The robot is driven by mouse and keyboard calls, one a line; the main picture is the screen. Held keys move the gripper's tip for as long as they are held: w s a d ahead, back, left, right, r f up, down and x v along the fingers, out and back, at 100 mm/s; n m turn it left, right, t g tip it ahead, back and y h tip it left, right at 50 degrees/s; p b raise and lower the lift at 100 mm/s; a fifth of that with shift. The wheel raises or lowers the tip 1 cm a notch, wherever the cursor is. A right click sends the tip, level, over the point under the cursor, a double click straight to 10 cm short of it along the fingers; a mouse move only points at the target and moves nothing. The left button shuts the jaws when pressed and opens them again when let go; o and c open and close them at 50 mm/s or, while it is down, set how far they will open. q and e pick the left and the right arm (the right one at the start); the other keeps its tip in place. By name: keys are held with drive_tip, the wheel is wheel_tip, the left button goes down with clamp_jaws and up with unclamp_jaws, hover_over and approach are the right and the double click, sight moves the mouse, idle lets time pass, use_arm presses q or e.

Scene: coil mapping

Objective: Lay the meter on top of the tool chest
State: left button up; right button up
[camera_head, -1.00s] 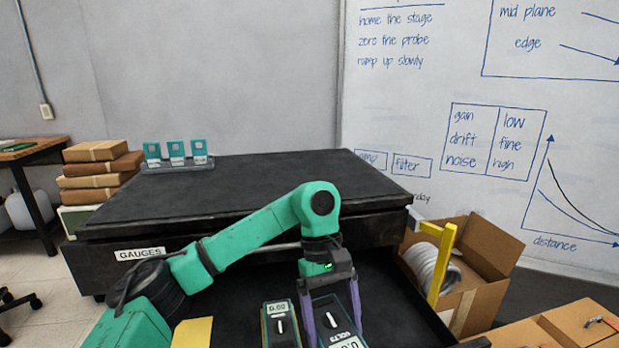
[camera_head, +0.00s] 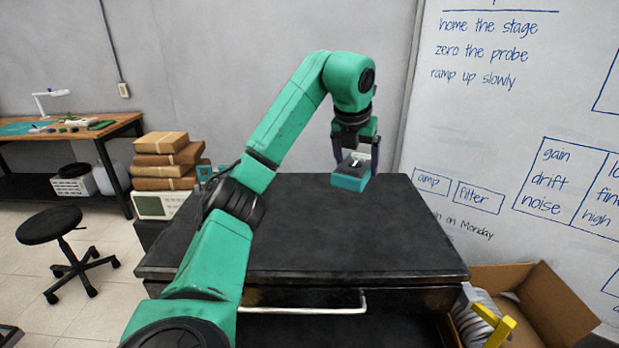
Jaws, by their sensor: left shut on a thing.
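My left gripper (camera_head: 355,160) is shut on a teal meter (camera_head: 350,182) with a dark face. Its fingers point down over the back right part of the tool chest top (camera_head: 330,235). I cannot tell whether the meter touches the black top or hangs a little above it. The meter's lettering is not readable. The tool chest (camera_head: 400,297) stands in the middle, with a pale drawer handle (camera_head: 300,309) at its front. My left arm hides the chest top's left part. My right gripper is out of view.
Brown boxes (camera_head: 165,160) are stacked behind the chest on the left, above a pale instrument (camera_head: 155,205). A cardboard box (camera_head: 550,310) with a yellow thing (camera_head: 495,325) stands at the right. A black stool (camera_head: 50,226) is at the left. The chest top's front and right are clear.

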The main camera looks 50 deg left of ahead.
use_arm(q)
drive_tip(key=b, duration=0.1)
hover_over(349, 236)
drive_tip(key=s, duration=0.2)
wheel_tip(349, 236, down, 8)
drive_tip(key=shift+n, duration=0.3)
drive_tip(key=f, duration=1)
drive_tip(key=shift+w+d+f+p, duration=0.25)
drive_tip(key=shift+d+f+p, duration=0.05)
drive_tip(key=shift+d+f, duration=0.05)
drive_tip(key=shift+f, duration=0.3)
drive_tip(key=o, duration=1.4)
drive_tip(key=shift+f, duration=0.1)
drive_tip(key=shift+o, duration=0.2)
drive_tip(key=shift+s+r, duration=0.1)
drive_tip(key=shift+r, duration=0.35)
drive_tip(key=b+v, duration=0.1)
drive_tip(key=v, duration=1)
drive_tip(key=shift+b, duration=0.35)
